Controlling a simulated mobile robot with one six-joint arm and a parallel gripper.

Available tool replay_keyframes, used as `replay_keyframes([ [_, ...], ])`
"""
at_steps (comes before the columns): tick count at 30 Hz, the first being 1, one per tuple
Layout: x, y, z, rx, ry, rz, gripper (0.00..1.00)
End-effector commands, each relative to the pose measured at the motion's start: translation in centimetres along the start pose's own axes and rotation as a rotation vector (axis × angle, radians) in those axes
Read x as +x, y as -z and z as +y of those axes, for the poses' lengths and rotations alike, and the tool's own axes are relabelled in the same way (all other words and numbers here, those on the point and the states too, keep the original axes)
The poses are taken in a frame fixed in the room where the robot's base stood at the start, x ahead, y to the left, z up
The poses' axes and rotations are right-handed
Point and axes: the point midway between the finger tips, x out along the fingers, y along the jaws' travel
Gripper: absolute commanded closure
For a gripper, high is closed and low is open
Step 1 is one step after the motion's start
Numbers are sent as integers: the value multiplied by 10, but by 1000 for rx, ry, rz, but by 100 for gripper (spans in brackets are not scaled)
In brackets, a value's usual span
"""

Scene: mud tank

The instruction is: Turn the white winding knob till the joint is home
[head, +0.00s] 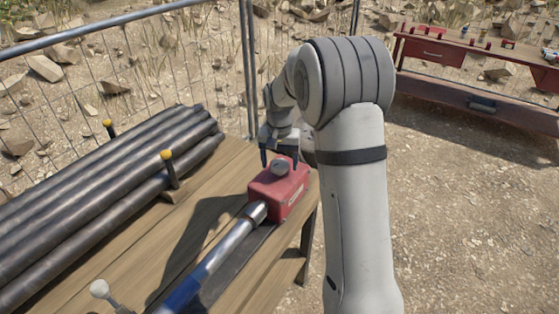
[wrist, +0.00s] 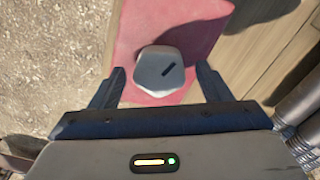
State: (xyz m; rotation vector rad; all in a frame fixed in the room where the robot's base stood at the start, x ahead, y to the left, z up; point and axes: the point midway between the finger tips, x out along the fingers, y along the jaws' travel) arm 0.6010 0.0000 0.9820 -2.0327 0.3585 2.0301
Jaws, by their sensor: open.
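A shiny metal joint (head: 256,212) enters the box's near side, on a silver and blue rod (head: 205,268). My gripper (wrist: 160,85) is open, with one finger on each side of the knob and a gap showing at both sides. Whether the joint is fully seated cannot be told.
Dark pipes (head: 110,190) lie along the bench's left side, held by yellow-topped posts (head: 170,172). A white ball-ended lever (head: 100,288) stands at the near left. A wire fence (head: 150,60) runs behind. A red workbench (head: 470,60) stands far right, with open gravel before it.

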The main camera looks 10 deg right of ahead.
Motion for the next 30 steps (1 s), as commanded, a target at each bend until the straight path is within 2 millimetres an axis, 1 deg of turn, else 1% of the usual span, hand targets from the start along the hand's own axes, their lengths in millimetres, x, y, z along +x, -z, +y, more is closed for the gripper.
replay_keyframes([
  [4,0,0,0,0,0,-1,29],
  [7,-7,0,0,0,1,2,29],
  [11,-26,0,0,0,1,4,29],
  [15,-51,1,0,0,1,3,29],
  [18,-65,0,0,0,1,2,29],
  [21,-74,0,0,0,1,2,29],
  [24,-78,0,0,0,0,0,29],
  [30,-78,0,0,0,0,0,29],
])
